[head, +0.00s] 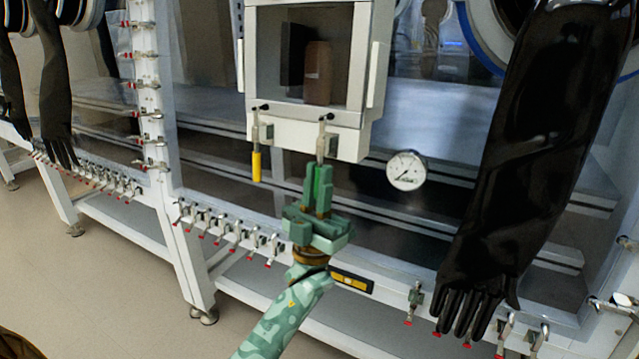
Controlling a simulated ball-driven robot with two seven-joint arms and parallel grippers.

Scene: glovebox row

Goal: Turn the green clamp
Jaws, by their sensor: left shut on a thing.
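The green clamp (324,145) hangs from the lower right of the white box door frame. Its metal upper part shows, and its green handle runs down between the fingers of my left gripper (318,192). My left gripper is shut on that handle from below, and its fingers hide part of it. A second clamp with a yellow handle (257,165) hangs at the lower left of the same frame, apart from my gripper. My right gripper is not in view.
A white box (306,120) with a window holds a brown object (318,72). A round gauge (407,170) sits to the right of my gripper. A black glove (535,150) hangs at the right. Red-tipped toggle clamps (235,232) line the lower rail.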

